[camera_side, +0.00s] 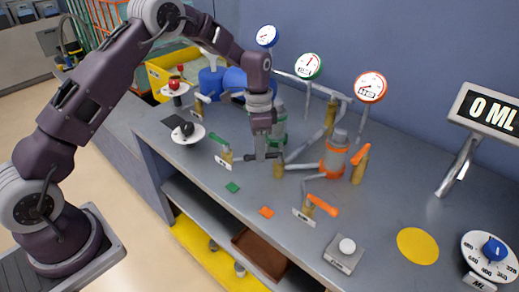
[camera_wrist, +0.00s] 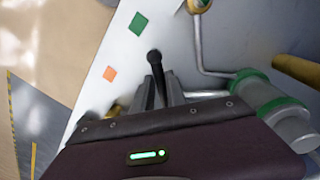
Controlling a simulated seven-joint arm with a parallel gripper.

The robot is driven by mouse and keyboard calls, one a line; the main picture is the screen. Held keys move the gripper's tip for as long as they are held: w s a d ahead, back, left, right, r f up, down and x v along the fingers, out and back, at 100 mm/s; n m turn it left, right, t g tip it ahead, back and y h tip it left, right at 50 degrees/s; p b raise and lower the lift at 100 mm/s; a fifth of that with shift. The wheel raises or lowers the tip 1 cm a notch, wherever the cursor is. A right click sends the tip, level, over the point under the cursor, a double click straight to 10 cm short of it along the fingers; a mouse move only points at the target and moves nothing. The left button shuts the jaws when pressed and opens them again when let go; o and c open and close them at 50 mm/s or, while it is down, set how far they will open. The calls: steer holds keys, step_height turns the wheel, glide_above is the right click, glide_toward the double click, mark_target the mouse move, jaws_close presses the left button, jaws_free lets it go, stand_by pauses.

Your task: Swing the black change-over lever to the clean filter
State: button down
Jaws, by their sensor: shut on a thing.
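The black change-over lever (camera_wrist: 155,60) shows in the wrist view, its round knob standing out past my fingertips. My gripper (camera_wrist: 161,90) is shut around the lever's shaft. In the side view my gripper (camera_side: 262,152) points down beside the brass change-over valve (camera_side: 279,169), and the lever is mostly hidden by the fingers. A green-banded filter (camera_side: 279,128) stands behind my gripper, and an orange-banded filter (camera_side: 335,158) stands to its right. A green square (camera_side: 233,187) and an orange square (camera_side: 267,211) lie on the bench in front. I cannot tell which filter is clean.
A green-handled valve (camera_side: 222,145) stands left of my gripper and an orange-handled valve (camera_side: 322,205) to the right. Pipes and gauges (camera_side: 370,87) rise behind. The front bench strip is largely clear.

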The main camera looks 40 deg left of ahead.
steer(key=shift+d+n, duration=0.15)
steer(key=shift+n, duration=0.15)
stand_by(0.6)
steer(key=d+n+t, duration=0.1)
steer(key=d+n, duration=0.6)
steer(key=n, duration=0.8)
steer(key=shift+s+t, duration=0.15)
steer(key=shift+t, duration=0.15)
steer(key=shift+n, duration=0.3)
steer(key=c, duration=1.3)
jaws_free()
steer(key=shift+c, duration=0.2)
steer(key=shift+r, duration=0.1)
